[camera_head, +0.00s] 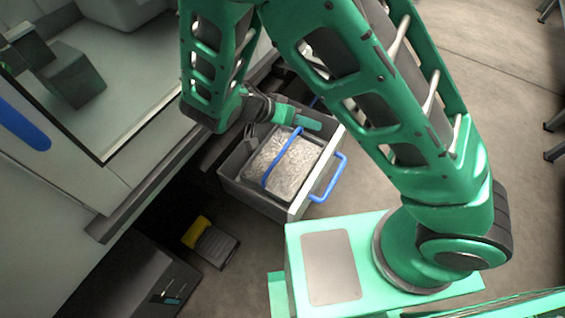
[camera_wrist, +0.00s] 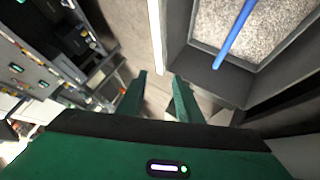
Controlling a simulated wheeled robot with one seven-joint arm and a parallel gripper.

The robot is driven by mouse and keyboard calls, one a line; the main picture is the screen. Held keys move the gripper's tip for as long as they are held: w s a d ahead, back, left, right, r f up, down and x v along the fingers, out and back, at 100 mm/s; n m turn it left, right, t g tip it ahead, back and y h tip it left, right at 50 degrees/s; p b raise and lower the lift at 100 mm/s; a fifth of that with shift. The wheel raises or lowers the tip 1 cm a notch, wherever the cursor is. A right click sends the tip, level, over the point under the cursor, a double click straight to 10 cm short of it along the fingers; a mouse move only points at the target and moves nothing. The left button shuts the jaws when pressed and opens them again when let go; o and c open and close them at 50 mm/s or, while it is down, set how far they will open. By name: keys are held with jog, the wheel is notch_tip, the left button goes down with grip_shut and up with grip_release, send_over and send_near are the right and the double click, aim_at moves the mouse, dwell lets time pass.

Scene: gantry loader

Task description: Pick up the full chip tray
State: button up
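The chip tray (camera_head: 290,198) sits in the pulled-out drawer, filled with pale metal chips. A blue bar handle (camera_head: 281,158) arches across it. In the wrist view, the chips fill the top right, crossed by the blue handle (camera_wrist: 235,36). My gripper (camera_head: 310,122) is over the far end of the drawer in the head view, partly hidden by my arm. In the wrist view, my gripper (camera_wrist: 160,77) has its two green fingers apart with nothing between them. The fingers are to the left of the tray and its handle, not touching the handle.
The grey drawer (camera_head: 237,187) has a white front (camera_head: 316,175) with its own blue handle (camera_head: 330,178). The machine body (camera_head: 120,190) stands left of it. A yellow-and-black pedal (camera_head: 210,242) lies on the floor nearby. Open floor (camera_head: 500,100) extends to the right.

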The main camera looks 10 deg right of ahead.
aim_at(280, 153)
jog(key=s+a+f+n+t, duration=0.1)
jog(key=s+a+f+t, duration=0.3)
jog(key=a, duration=0.3)
jog(key=s+a+f+n+t, duration=0.1)
jog(key=s+a+f+t, duration=0.15)
jog(key=a+f, duration=0.4)
jog(key=shift+t, duration=0.45)
jog(key=x, duration=0.5)
jog(key=shift+w+a, duration=0.1)
jog(key=shift+a, duration=0.15)
jog(key=shift+x, duration=2.75)
jog(key=shift+d+f, duration=0.1)
grip_shut()
jog(key=shift+s, duration=0.2)
